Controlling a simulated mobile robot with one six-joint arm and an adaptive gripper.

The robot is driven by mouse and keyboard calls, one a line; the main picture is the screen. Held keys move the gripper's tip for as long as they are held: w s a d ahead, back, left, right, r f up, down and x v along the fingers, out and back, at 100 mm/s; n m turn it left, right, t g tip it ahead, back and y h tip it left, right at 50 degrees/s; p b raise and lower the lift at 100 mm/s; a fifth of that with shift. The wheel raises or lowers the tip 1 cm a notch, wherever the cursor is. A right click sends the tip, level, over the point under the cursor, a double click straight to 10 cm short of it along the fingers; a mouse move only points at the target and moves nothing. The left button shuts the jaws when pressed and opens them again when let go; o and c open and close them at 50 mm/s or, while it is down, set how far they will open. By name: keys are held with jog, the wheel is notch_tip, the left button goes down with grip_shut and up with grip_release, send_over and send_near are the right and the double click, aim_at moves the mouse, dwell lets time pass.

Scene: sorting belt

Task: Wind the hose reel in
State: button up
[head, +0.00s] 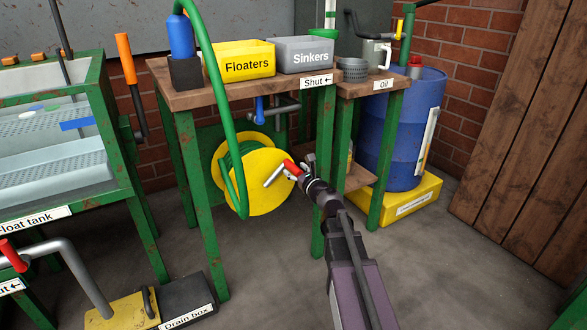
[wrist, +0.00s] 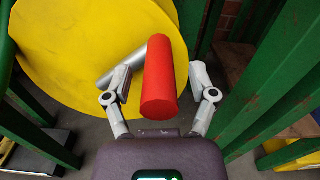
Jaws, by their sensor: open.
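The hose reel (head: 268,198) is a yellow disc under the wooden bench, with green hose (head: 226,125) wound behind it and rising over the bench top. Its grey crank arm (head: 273,176) ends in a red handle (head: 290,167). My gripper (head: 304,168) is at the handle. In the wrist view, the red handle (wrist: 158,75) lies between the open fingers of my gripper (wrist: 160,84), with a gap on each side. The yellow disc (wrist: 75,50) fills the view behind it, and the crank arm (wrist: 118,68) runs left from the handle.
Green bench legs (head: 201,205) stand on both sides of the reel; one green post (wrist: 280,98) is close right of my gripper. Boxes marked Floaters (head: 243,66) and Sinkers (head: 303,60) sit above. A blue drum (head: 403,140) stands right.

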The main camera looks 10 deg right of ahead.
jog(key=shift+w, duration=0.15)
grip_shut()
jog(key=shift+w+d+f+b, duration=0.1)
jog(key=shift+d+f+b, duration=0.3)
jog(key=shift+f+b, duration=0.3)
grip_release()
jog(key=shift+r, duration=0.1)
jog(key=v, duration=1.2)
